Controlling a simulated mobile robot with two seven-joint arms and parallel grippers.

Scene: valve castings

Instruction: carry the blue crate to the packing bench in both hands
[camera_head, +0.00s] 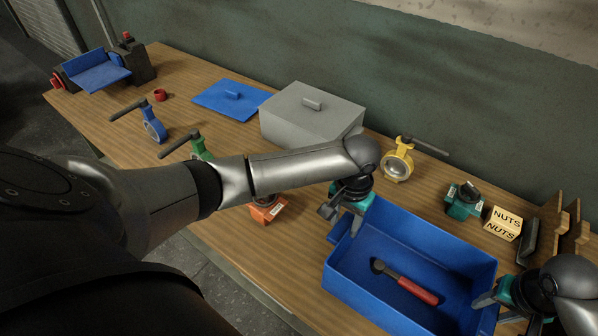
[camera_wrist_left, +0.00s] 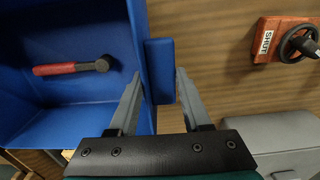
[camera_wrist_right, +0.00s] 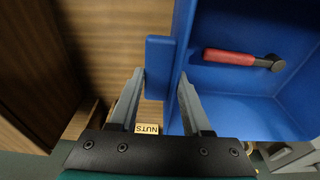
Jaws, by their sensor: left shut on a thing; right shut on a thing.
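The blue crate (camera_head: 365,300) is at the lower right of the head view, open at the top. A red-handled tool with a dark head (camera_head: 405,282) lies inside it. My left gripper (camera_head: 342,215) is shut on the tab handle at the crate's left end; the left wrist view shows this handle (camera_wrist_left: 160,70) between the fingers. My right gripper (camera_head: 500,305) is shut on the opposite handle (camera_wrist_right: 158,65), seen between the fingers in the right wrist view. The crate looks level; I cannot tell whether its base touches the bench. No packing bench can be identified.
A NUTS box (camera_head: 502,223) and wooden rack (camera_head: 565,230) stand beyond the crate's right end. A wall runs behind.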

